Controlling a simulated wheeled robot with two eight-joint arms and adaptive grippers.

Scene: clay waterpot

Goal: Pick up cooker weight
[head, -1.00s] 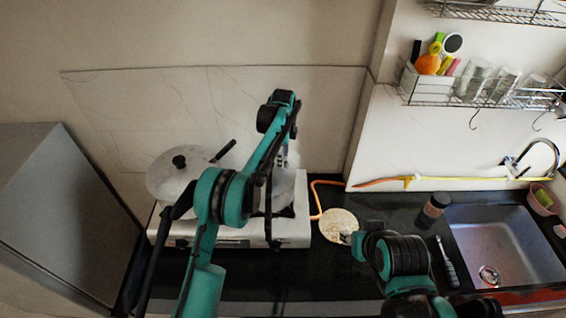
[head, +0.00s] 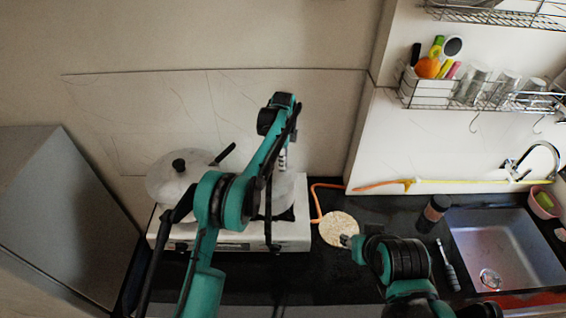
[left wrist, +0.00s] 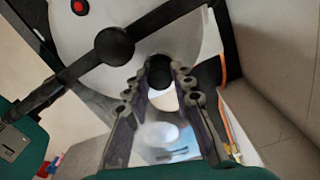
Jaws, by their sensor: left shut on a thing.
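In the left wrist view my left gripper (left wrist: 160,82) is shut on the cooker weight (left wrist: 159,71), a small black piece between its fingertips. It is just beside the grey metal lid (left wrist: 165,35) with a large black knob and a long black handle. I cannot tell whether the weight still touches the lid. In the head view the left gripper (head: 283,160) points down over the stove, mostly behind my arm, and the weight is hidden. My right gripper (head: 348,240) is at the edge of the round board; its fingers are too small to read.
A lidded pot (head: 165,180) stands on the left of the white stove (head: 290,236). A dark jar (head: 433,212) and a sink (head: 495,240) are at the right. A wire rack hangs above.

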